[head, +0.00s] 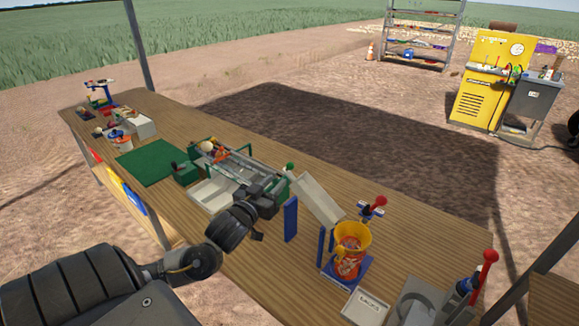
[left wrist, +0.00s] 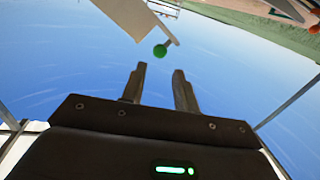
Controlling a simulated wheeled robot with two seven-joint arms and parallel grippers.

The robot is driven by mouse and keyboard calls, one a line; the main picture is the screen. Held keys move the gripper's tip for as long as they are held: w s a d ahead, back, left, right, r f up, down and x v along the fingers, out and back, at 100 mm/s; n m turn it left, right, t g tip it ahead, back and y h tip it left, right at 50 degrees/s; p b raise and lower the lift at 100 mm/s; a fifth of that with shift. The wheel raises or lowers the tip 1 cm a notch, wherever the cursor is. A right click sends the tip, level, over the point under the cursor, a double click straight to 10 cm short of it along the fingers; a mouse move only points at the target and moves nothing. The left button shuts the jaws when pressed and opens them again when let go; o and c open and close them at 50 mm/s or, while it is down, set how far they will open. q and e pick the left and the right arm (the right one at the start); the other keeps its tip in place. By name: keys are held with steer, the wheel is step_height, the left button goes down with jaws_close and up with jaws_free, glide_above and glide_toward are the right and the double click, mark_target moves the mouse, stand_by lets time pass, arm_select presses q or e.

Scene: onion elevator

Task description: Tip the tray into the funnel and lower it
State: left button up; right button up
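A pale grey tray (head: 318,199) slants down to the right toward the yellow funnel (head: 351,236). The funnel sits over an orange-filled container on a blue stand (head: 347,272). A green knob (head: 290,166) is at the tray's upper left end; the knob (left wrist: 160,51) and a pale panel also show in the left wrist view. My left gripper (left wrist: 160,70) is open and empty, with the knob just beyond its fingertips, apart from them. In the head view the left gripper (head: 278,190) is below the knob, its fingers hard to make out. My right gripper is in neither view.
The green-framed elevator (head: 238,168) stands behind my left gripper. A blue post (head: 291,218) rises beside the tray. Red-knobbed levers (head: 380,202) and (head: 489,257) stand to the right. A label plate (head: 365,307) lies in front. A green mat (head: 146,163) is farther left.

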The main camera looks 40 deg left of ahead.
mark_target(288, 168)
arm_select(q)
steer(key=w+p, duration=0.1)
steer(key=w, duration=0.2)
steer(key=w+a+p, duration=0.1)
steer(key=w, duration=0.1)
steer(key=w+p, duration=0.1)
steer(key=w, duration=0.2)
steer(key=shift+w+a, duration=0.3)
steer(key=shift+a, duration=0.05)
steer(key=shift+w+f, duration=0.1)
steer(key=shift+w, duration=0.4)
steer(key=shift+a, duration=0.1)
jaws_close()
